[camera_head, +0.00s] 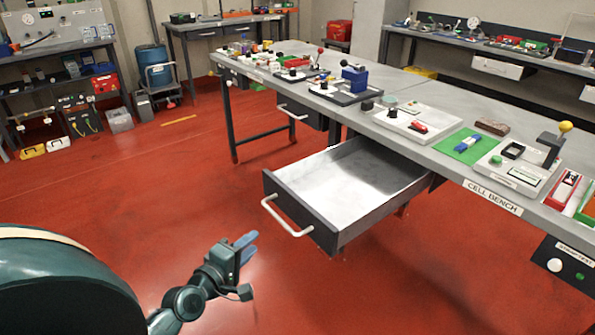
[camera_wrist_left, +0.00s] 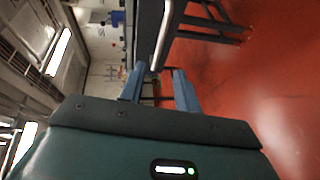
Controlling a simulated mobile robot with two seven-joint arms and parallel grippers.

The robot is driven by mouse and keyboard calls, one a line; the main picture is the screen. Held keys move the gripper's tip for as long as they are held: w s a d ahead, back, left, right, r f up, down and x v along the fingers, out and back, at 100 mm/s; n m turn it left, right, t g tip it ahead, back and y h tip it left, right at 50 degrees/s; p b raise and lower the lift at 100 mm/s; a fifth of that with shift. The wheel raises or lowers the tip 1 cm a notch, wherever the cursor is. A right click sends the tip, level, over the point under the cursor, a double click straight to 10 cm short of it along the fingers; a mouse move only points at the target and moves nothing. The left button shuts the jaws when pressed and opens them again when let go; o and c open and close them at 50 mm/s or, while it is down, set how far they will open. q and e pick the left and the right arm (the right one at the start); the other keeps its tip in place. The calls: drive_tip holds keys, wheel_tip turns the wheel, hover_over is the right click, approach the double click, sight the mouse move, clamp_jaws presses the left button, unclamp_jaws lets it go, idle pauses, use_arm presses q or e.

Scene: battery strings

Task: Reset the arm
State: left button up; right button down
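My left gripper (camera_head: 251,243) hangs over the red floor in the head view, in front of and below the open drawer (camera_head: 292,192). Its two blue fingers show in the left wrist view (camera_wrist_left: 159,72) with a clear gap between them and nothing held. The drawer's white handle (camera_head: 287,216) is apart from the fingers in the head view. The drawer is pulled out from the bench, and its visible inside is empty. My right gripper is not in either view.
A long grey bench (camera_head: 385,82) carries several devices and parts, including a green mat (camera_head: 463,146) and a blue block device (camera_head: 354,78). A second, smaller drawer (camera_head: 301,112) is farther along. Shelving (camera_head: 62,98) stands at the left. Red floor (camera_head: 200,175) left of the bench is clear.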

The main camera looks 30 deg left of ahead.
use_arm(q)
drive_tip(key=shift+d, duration=0.1)
